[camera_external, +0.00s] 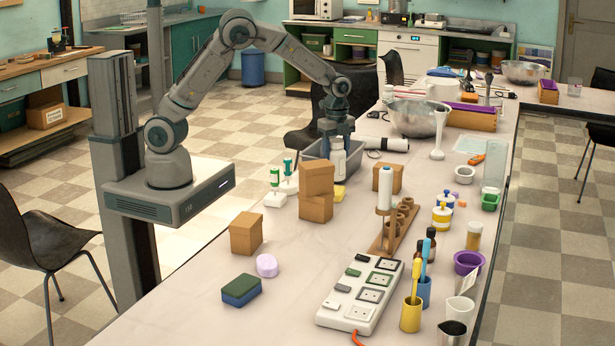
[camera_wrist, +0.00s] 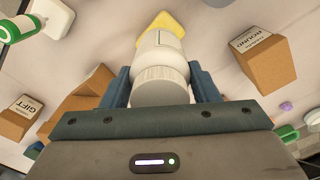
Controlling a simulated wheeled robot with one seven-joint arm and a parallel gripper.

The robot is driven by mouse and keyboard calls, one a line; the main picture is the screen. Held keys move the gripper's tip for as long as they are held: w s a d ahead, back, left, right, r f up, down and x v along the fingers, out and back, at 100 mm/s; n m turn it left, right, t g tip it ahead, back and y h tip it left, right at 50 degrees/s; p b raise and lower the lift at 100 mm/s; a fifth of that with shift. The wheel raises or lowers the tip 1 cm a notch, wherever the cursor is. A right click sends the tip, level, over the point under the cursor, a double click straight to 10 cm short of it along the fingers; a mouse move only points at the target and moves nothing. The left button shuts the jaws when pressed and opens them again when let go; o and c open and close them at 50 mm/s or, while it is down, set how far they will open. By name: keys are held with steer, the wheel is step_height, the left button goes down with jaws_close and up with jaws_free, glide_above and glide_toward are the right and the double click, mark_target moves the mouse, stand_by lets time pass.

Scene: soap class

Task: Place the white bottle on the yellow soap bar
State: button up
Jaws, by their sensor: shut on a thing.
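The white bottle (camera_external: 338,162) is upright in my gripper (camera_external: 337,142), below the wrist. In the wrist view the bottle (camera_wrist: 160,52) shows its ribbed cap between the two blue fingers of my gripper (camera_wrist: 161,88), which is shut on it. The yellow soap bar (camera_external: 339,193) lies on the table just below the bottle's base. In the wrist view the soap bar (camera_wrist: 164,20) shows beyond the bottle's far end, partly hidden by it. I cannot tell whether the bottle touches the soap.
Stacked cardboard boxes (camera_external: 316,192) stand just in front and to the left of the soap. Another box (camera_external: 388,178) is to the right. A grey bin (camera_external: 318,150) is behind the bottle. White-and-green dispensers (camera_external: 276,185) stand at the left. A wooden rack (camera_external: 392,232) is at the front right.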

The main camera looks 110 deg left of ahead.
mark_target(336, 161)
steer(key=shift+f, duration=1.8)
steer(key=shift+f, duration=0.1)
steer(key=shift+f, duration=0.15)
steer(key=o, duration=1.1)
steer(key=shift+o, duration=0.2)
step_height(336, 161, up, 12)
steer(key=shift+d+r, duration=0.1)
steer(key=shift+r, duration=0.15)
